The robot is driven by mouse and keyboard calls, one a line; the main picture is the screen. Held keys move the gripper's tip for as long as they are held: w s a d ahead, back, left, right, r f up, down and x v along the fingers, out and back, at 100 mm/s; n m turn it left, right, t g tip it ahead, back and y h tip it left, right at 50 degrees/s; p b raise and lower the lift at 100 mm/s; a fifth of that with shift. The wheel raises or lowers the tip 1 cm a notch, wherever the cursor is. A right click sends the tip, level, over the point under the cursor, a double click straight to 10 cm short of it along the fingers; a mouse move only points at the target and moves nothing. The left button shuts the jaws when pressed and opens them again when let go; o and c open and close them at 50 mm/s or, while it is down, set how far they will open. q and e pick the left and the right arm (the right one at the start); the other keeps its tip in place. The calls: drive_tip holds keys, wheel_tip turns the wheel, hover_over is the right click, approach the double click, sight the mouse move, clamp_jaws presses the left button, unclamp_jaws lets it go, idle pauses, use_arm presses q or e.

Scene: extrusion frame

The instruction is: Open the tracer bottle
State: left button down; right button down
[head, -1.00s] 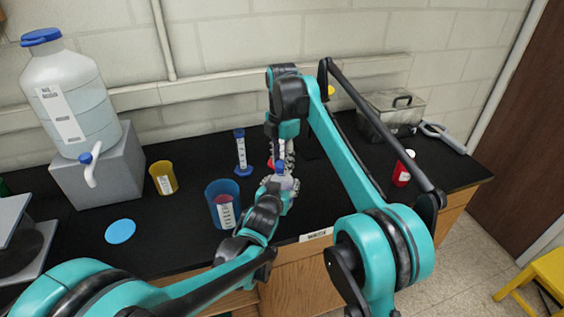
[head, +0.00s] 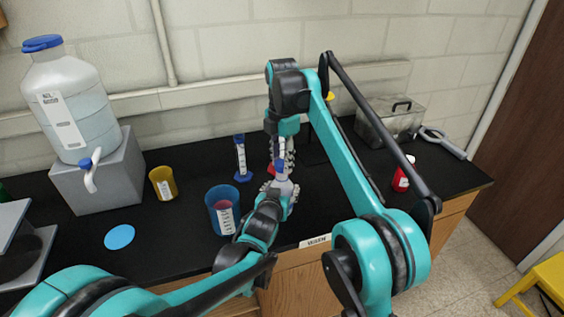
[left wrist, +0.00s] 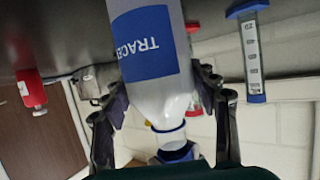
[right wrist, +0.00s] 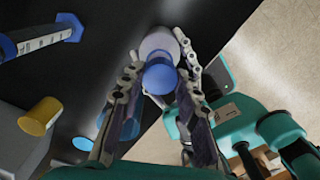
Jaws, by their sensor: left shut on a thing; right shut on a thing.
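The tracer bottle (left wrist: 150,55), pale with a blue TRACER label, is seen inverted in the left wrist view; its shoulder (head: 284,186) shows in the head view. My left gripper (left wrist: 163,98) is shut around the bottle, one finger on each side. The blue cap (right wrist: 160,78) is between the fingers of my right gripper (right wrist: 160,64), above the bottle; it also shows in the head view (head: 280,165). A pale neck shows below the cap. I cannot tell whether cap and neck are fully apart.
A blue cup (head: 222,208), a yellow cup (head: 163,182) and a blue disc (head: 119,236) lie left of my grippers. A blue-based cylinder (head: 241,160) stands behind. A large carboy (head: 65,100) is far left; a red bottle (head: 402,178) and metal box (head: 390,120) are right.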

sight(282, 163)
drive_tip(key=shift+r, duration=1.85)
use_arm(q)
drive_tip(key=shift+c, duration=2)
unclamp_jaws()
drive_tip(key=shift+s, duration=0.1)
